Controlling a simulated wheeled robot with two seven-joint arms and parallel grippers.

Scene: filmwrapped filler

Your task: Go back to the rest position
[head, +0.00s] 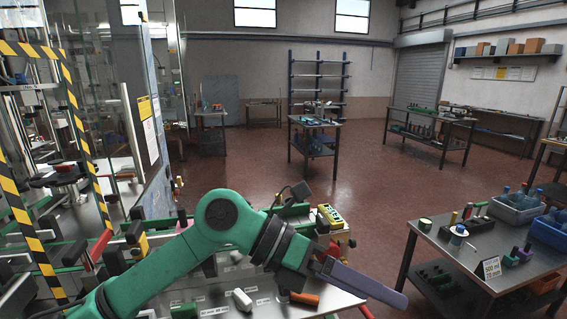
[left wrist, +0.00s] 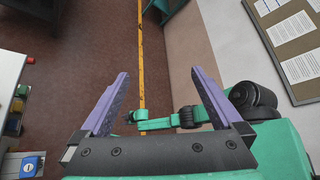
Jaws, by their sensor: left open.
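My left arm comes in from the left in the head view, bent over the workbench. My left gripper (head: 398,298) has purple fingers pointing right and slightly down, beyond the bench's right side; one finger hides the other there. In the left wrist view my left gripper (left wrist: 160,74) shows both purple fingers wide apart with nothing held between them. Red-brown floor and a yellow floor line lie beyond the fingers. A green jointed arm part shows behind the fingers; I cannot tell which part. My right gripper is not in view.
A workbench (head: 236,275) with small parts lies under my left arm. A metal table (head: 450,262) with blue bins (head: 517,208) stands at right. A striped yellow-black frame (head: 22,215) stands at left. Open floor (head: 350,200) lies between them. A notice board (left wrist: 290,45) shows in the wrist view.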

